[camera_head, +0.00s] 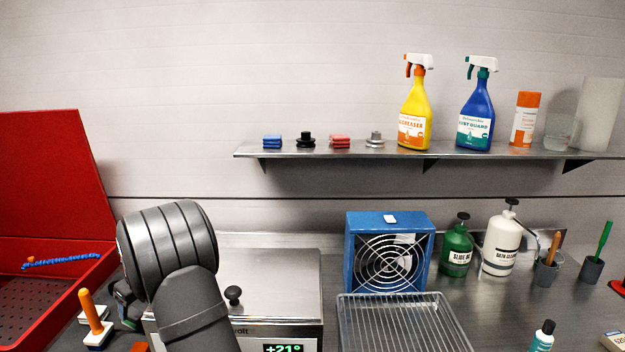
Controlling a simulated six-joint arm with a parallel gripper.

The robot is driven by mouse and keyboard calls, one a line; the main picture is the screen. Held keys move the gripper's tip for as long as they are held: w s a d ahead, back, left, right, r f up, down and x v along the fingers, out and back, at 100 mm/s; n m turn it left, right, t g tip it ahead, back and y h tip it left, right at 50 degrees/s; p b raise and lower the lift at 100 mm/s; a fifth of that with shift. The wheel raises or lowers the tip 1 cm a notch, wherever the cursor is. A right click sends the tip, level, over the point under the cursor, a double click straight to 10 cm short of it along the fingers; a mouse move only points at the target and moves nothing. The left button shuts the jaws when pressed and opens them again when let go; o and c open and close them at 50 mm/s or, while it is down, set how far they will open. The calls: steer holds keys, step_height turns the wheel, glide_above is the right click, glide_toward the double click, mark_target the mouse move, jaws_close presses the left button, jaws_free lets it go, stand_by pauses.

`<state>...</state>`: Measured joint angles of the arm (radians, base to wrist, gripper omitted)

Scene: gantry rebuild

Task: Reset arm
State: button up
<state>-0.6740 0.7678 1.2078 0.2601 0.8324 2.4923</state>
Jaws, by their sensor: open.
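My dark grey arm rises from the bottom edge at the left. Its thick ribbed joint stands in front of a steel box with a lid and a "+21°" display (284,348). My gripper (124,298) is mostly hidden behind the arm. Only a dark, finger-like part shows at the left of the joint, between the red case and the steel box. It is open, and I see nothing held in it.
An open red case (50,160) stands at the left, with an orange-handled tool (92,312) beside it. A blue fan (389,252), wire rack (405,320), green bottle (458,252) and white bottle (502,248) stand on the bench. A shelf (330,153) holds spray bottles.

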mark_target(136, 313)
steer(key=x, duration=0.5)
steer(key=shift+f, duration=0.3)
step_height(136, 313, up, 11)
steer(key=w+d+r, duration=0.4)
steer(key=w+d, duration=0.1)
steer(key=d, duration=0.4)
steer(key=w+d+r, duration=0.4)
steer(key=w+d, duration=0.1)
steer(key=d, duration=0.5)
steer(key=s+d+r+n, duration=0.1)
steer(key=s+d+r, duration=0.1)
steer(key=d, duration=1.2)
steer(key=s+d+r+n+g, duration=0.1)
steer(key=s+d+r+n, duration=0.1)
steer(key=d, duration=1.3)
steer(key=s+d+r+n, duration=0.1)
steer(key=s+d, duration=0.3)
steer(key=d, duration=1.1)
steer(key=shift+r+g, duration=0.4)
steer(key=shift+r, duration=0.05)
steer(key=shift+s, duration=0.1)
